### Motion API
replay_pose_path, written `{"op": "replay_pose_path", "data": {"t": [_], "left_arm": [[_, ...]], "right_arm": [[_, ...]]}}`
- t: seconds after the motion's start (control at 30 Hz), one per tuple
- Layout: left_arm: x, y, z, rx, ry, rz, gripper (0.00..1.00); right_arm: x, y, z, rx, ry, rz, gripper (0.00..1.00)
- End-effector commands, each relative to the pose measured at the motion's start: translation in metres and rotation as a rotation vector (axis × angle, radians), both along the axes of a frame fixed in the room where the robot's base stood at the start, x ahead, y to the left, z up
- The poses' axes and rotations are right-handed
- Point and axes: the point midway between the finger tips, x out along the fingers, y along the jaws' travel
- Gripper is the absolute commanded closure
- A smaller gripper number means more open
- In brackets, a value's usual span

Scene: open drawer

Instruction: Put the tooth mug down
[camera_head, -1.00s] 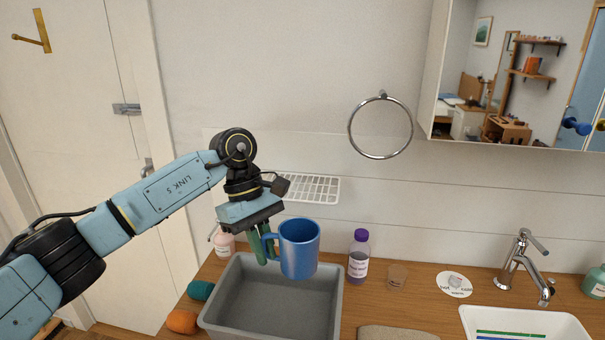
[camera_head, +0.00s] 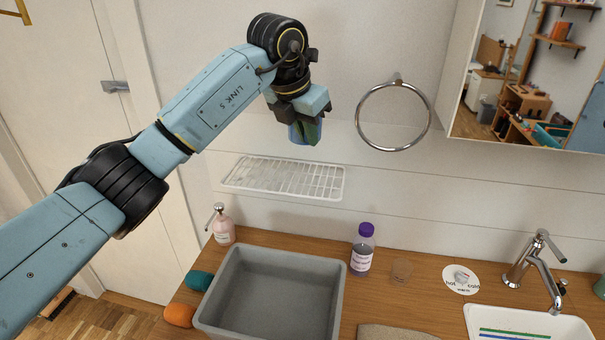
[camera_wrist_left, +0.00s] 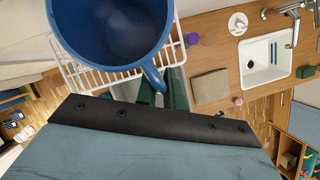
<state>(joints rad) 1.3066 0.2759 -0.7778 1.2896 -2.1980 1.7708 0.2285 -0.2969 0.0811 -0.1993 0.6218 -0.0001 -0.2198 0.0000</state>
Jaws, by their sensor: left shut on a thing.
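My right gripper is in neither view.
The white wire rack (camera_head: 235,178) on the wall is empty. A towel ring (camera_head: 361,127) hangs to the right.

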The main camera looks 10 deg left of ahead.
Motion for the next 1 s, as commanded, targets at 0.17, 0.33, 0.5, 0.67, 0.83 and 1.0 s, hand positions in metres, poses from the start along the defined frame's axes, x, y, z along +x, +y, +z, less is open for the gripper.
{"op": "replay_pose_path", "data": {"t": [0.17,0.33,0.5,0.67,0.83,1.0], "left_arm": [[0.0,0.013,-0.004,0.007,-0.013,-0.123,1.0],[-0.003,0.022,-0.003,-0.004,-0.014,-0.221,1.0],[-0.005,0.025,-0.017,-0.014,-0.01,-0.256,1.0],[-0.005,0.024,-0.047,-0.014,-0.01,-0.257,1.0],[-0.005,0.024,-0.063,-0.013,-0.012,-0.256,1.0],[-0.005,0.024,-0.081,-0.013,-0.009,-0.257,1.0]], "right_arm": [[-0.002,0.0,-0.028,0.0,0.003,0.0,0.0],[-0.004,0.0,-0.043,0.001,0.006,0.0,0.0],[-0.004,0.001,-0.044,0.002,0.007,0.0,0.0],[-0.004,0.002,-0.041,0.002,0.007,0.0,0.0],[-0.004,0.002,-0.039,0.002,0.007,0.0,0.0],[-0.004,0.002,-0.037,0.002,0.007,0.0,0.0]]}}
